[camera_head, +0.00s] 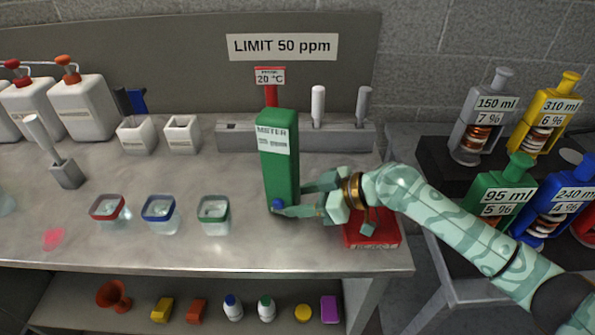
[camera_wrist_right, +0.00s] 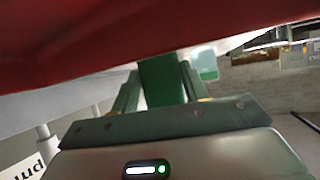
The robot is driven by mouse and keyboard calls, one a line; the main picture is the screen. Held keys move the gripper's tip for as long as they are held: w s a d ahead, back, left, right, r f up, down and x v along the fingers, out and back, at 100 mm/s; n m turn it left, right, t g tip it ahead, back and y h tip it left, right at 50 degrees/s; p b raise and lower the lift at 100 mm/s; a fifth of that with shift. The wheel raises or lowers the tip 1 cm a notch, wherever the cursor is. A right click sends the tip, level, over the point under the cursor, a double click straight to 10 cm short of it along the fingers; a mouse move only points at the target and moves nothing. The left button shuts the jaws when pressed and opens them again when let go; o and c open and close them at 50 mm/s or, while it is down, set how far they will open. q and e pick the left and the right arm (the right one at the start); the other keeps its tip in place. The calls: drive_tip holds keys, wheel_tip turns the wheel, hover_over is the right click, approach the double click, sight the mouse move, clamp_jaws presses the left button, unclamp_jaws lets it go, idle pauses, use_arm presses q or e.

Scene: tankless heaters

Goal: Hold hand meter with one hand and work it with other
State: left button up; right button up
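The green hand meter (camera_head: 280,165) stands upright near the right side of the steel table, with a white METER label on its upper front. My right gripper (camera_head: 288,197) reaches it from the right, one finger in front of its lower part and the other partly hidden behind. A small blue part (camera_head: 277,205) shows at the front fingertip. In the right wrist view, the green meter (camera_wrist_right: 161,82) lies between the two fingers (camera_wrist_right: 160,85), with a light gap along the left one. Whether both fingers press on it is unclear. My left gripper is out of view.
A red block (camera_head: 372,238) sits under my right wrist by the table's right edge. A grey rack (camera_head: 340,138) stands behind the meter. Three small cups, rimmed red (camera_head: 108,208), blue (camera_head: 160,210) and green (camera_head: 213,212), stand to the left. Labelled bottles (camera_head: 500,190) fill the right-hand stand.

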drive_tip(key=o, duration=1)
drive_tip(key=shift+c, duration=0.2)
drive_tip(key=v, duration=1.2)
